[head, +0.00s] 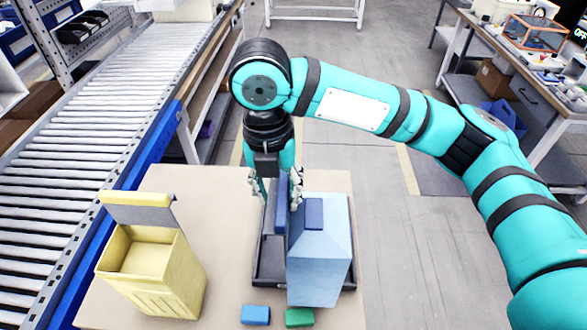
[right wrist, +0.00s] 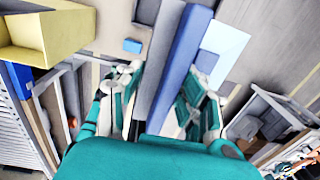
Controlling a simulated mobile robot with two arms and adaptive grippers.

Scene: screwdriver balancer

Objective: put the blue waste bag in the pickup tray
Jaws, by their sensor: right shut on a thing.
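The light blue waste bag (head: 318,270) is a boxy shape with a tapered top and a darker blue patch. It is over the right part of the dark pickup tray (head: 268,281); I cannot tell whether it touches the tray floor. My right gripper (head: 277,192) points down at the bag's upper left side. It is shut on a dark blue upright strip (head: 282,212) beside the bag. In the right wrist view this blue strip (right wrist: 182,65) and a grey strip (right wrist: 156,62) lie between the fingers, with the light blue surface (right wrist: 224,48) to their right. My left gripper is out of view.
A yellow bin (head: 175,275) with a raised, grey-banded lid stands left of the tray on the beige table (head: 225,215). A small blue block (head: 255,315) and a green block (head: 299,317) lie at the front. A roller conveyor (head: 110,125) runs along the left.

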